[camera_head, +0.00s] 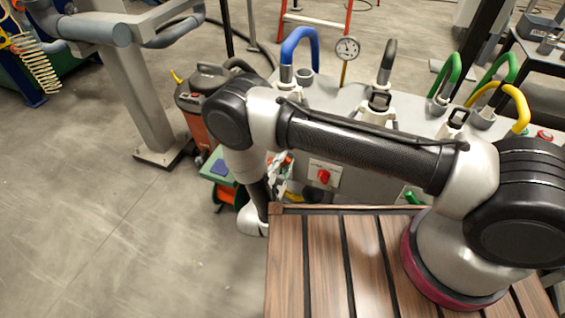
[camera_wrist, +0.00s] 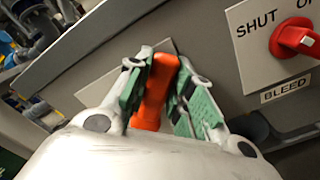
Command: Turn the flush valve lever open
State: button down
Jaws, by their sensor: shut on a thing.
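An orange lever (camera_wrist: 155,92) shows in the wrist view, standing in front of the grey panel. I take it for the flush valve lever; no label for it can be read. My gripper (camera_wrist: 164,76) is shut on it, with a green-padded finger on each side. The lever's lower end is hidden by my gripper's white body. A pale plate (camera_wrist: 112,80) behind the lever is mostly covered. In the head view my arm hides most of the lever and gripper.
A red bleed knob (camera_wrist: 296,38), labelled SHUT and BLEED, sits on the panel to the right of my gripper; the knob also shows in the head view (camera_head: 323,176). Coloured hoses and a gauge (camera_head: 348,47) stand on top of the cabinet. Open floor (camera_head: 70,210) lies at left.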

jog(key=c, duration=1.2)
grip_release()
jog(key=shift+c, duration=0.2)
notch_tip(320, 180, up, 10)
